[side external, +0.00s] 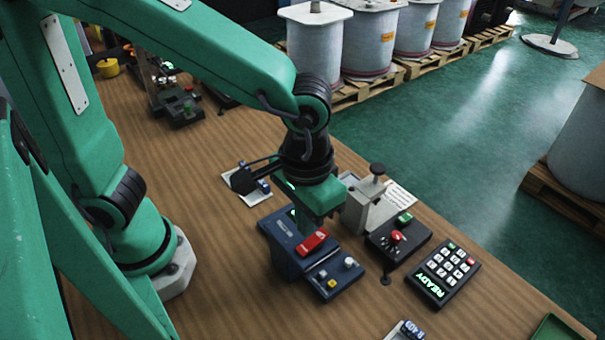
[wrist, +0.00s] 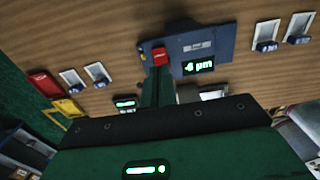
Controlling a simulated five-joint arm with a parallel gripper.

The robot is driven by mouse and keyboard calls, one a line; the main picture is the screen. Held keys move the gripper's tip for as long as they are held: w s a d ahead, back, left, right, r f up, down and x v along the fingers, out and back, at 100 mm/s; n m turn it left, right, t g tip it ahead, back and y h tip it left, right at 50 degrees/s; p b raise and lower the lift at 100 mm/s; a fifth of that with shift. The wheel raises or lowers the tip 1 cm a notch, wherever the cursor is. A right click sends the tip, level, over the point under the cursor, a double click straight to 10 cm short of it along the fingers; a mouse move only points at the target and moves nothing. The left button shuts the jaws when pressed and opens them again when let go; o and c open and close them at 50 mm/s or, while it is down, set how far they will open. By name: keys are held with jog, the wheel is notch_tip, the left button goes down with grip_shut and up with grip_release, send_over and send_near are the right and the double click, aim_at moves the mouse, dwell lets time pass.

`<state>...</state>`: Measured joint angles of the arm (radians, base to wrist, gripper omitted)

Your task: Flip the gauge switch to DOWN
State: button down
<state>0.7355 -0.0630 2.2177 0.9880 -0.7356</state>
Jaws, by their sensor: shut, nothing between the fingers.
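A blue box (side external: 283,240), which looks like the gauge, stands on the table below my gripper. In the wrist view the box (wrist: 212,48) has a lit readout of about 4 µm. A red switch (side external: 312,242) sits on its top and also shows in the wrist view (wrist: 160,57). I cannot read its position. My gripper (side external: 303,226) is shut and empty, pointing down just behind the red switch in the side view. In the wrist view the green fingers (wrist: 158,72) end right at the switch. I cannot tell whether they touch it.
A grey press-like stand (side external: 361,206) is close on the right of my gripper. A black box with a red knob (side external: 397,237) and a keypad reading READY (side external: 444,275) are further right. White plates with blue rockers (wrist: 267,36) lie beside the gauge. The table's front left is clear.

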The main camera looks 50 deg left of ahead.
aim_at(304, 243)
jog(key=shift+r, duration=1.55)
jog(key=a+r+t, duration=0.2)
jog(key=a, duration=0.8)
jog(key=a+r+t, duration=0.3)
jog(key=a, duration=0.7)
jog(key=shift+s+a+t, duration=0.2)
jog(key=shift+a+t, duration=0.1)
